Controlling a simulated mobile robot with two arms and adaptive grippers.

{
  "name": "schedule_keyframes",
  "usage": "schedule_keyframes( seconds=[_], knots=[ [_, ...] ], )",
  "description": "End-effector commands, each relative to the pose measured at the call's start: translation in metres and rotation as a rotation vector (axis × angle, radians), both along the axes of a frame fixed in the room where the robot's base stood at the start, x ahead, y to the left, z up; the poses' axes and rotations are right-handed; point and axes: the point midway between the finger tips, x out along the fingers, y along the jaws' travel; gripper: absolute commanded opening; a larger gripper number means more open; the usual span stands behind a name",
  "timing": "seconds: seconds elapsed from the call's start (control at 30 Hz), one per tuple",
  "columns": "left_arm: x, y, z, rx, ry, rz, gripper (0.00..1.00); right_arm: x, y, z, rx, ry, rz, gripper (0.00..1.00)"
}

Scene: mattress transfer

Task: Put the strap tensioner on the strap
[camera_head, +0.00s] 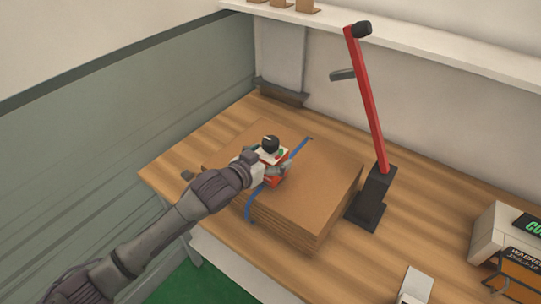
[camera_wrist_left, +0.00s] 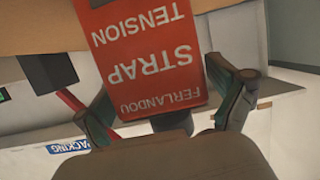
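The strap tensioner (camera_head: 271,156), a small red and white tool with a dark round knob on top, is over the blue strap (camera_head: 299,149) on the flat cardboard stack (camera_head: 325,184). The strap runs across the stack and hangs down its front side. My left gripper (camera_head: 266,170) is at the tensioner. Whether the tensioner touches the strap is hidden. My right gripper is not in view.
The wooden table (camera_head: 440,215) carries a red post on a black base (camera_head: 371,198) right of the stack. A white device with a green display (camera_head: 505,228) stands at the far right. A white shelf (camera_head: 430,45) runs along the back wall.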

Motion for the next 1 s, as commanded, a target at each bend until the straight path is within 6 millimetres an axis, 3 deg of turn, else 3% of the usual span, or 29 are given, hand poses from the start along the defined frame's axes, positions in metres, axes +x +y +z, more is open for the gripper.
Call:
schedule_keyframes(
  seconds=[0.37, 0.8, 1.0],
  knots=[
    [-0.002, 0.002, 0.003, 0.002, 0.000, 0.001, 0.97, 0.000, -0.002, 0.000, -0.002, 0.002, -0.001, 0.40],
    [-0.068, 0.049, 0.026, 0.001, 0.000, 0.000, 0.97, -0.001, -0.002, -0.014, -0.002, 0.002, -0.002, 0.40],
    [-0.087, 0.064, 0.035, 0.002, 0.000, 0.001, 0.97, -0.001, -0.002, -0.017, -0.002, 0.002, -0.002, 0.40]
  ],
)
